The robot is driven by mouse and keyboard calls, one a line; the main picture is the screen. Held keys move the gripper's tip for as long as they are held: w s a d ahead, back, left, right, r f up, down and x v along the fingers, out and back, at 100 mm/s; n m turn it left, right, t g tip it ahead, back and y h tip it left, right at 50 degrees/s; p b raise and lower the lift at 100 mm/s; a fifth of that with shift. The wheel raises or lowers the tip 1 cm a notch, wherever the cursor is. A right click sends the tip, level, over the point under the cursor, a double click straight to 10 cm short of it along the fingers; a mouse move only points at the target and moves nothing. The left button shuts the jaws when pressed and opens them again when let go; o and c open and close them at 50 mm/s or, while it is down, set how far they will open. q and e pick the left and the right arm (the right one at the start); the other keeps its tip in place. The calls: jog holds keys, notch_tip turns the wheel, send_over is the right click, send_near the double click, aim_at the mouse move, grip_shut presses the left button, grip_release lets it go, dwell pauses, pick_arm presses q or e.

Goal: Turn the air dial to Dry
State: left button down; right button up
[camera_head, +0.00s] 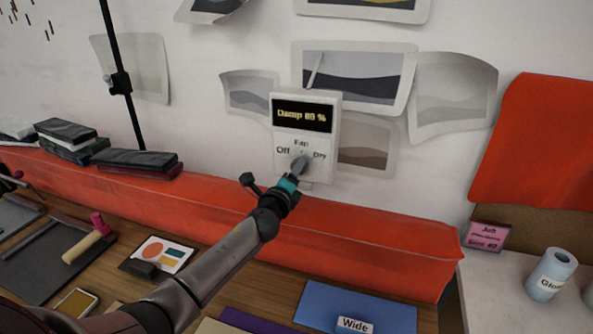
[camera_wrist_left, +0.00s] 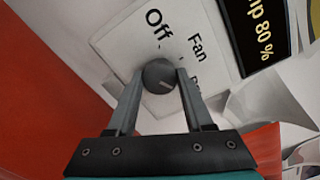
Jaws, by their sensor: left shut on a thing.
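A white wall box (camera_head: 279,154) carries a dark display reading "Damp 80 %", with the labels Off, Fan and Dry below it. My left gripper (camera_head: 297,171) reaches up to the lower part of the box from the front. In the left wrist view its two fingers are shut on the sides of the round dark grey dial (camera_wrist_left: 160,75). A light mark shows on the dial's face, but I cannot tell which label it points to. In the head view my gripper mostly hides the dial. The Dry label is partly hidden in the wrist view. My right gripper is out of view.
A long red padded ledge (camera_head: 350,238) runs along the wall below the box. Picture sheets (camera_head: 356,72) hang around the box. A thin black pole (camera_head: 119,60) stands at the left. Dark cases (camera_head: 137,165) lie on the ledge. A blue mat (camera_head: 320,303) lies on the wooden bench.

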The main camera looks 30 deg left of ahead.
pick_arm(q)
jog(key=shift+c, duration=1.5)
grip_release()
jog(key=shift+s, duration=0.1)
jog(key=v, duration=1.5)
jog(key=shift+d, duration=0.1)
